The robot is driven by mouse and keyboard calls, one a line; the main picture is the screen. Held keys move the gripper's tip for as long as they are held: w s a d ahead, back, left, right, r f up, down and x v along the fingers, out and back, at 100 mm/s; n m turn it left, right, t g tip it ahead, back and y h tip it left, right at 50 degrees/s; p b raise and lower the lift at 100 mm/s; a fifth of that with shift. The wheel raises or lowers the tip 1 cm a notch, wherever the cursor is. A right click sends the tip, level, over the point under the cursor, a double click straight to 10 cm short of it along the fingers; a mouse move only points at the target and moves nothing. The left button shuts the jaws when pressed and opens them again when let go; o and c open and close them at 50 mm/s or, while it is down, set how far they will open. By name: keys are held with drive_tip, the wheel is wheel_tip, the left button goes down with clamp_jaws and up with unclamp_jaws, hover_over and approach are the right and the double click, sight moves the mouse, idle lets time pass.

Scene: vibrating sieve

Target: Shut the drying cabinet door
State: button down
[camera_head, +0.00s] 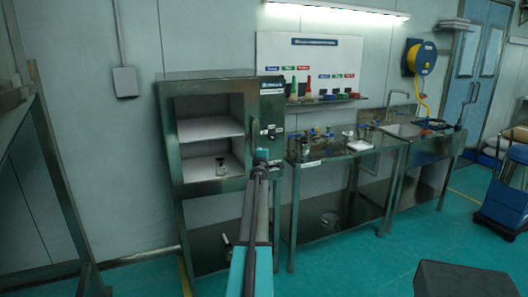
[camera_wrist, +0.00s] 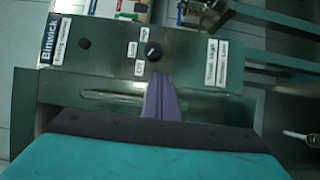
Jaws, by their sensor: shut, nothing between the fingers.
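The drying cabinet (camera_head: 166,150) stands against the wall left of centre in the head view. Its front compartment is open and its shelves show. A dark panel (camera_head: 267,108) with labels and a knob forms its right side. In the wrist view this panel (camera_wrist: 105,60) fills the upper middle, turned sideways, with a black knob (camera_wrist: 153,50). I cannot clearly make out the door or its angle. My gripper (camera_head: 262,156) reaches to the cabinet front near the panel's lower left. In the wrist view, my gripper (camera_wrist: 160,85) is shut and empty just below the knob; contact is unclear.
A metal bench (camera_head: 340,155) with small items stands right of the cabinet, then a sink (camera_head: 405,130). A metal frame (camera_head: 60,170) stands at far left. A small jar (camera_head: 221,167) sits inside the cabinet. Teal floor (camera_head: 340,265) is free in front of the bench.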

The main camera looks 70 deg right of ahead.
drive_tip(key=s+a, duration=0.5)
drive_tip(key=a, duration=0.1)
drive_tip(key=shift+a, duration=0.2)
idle(0.5)
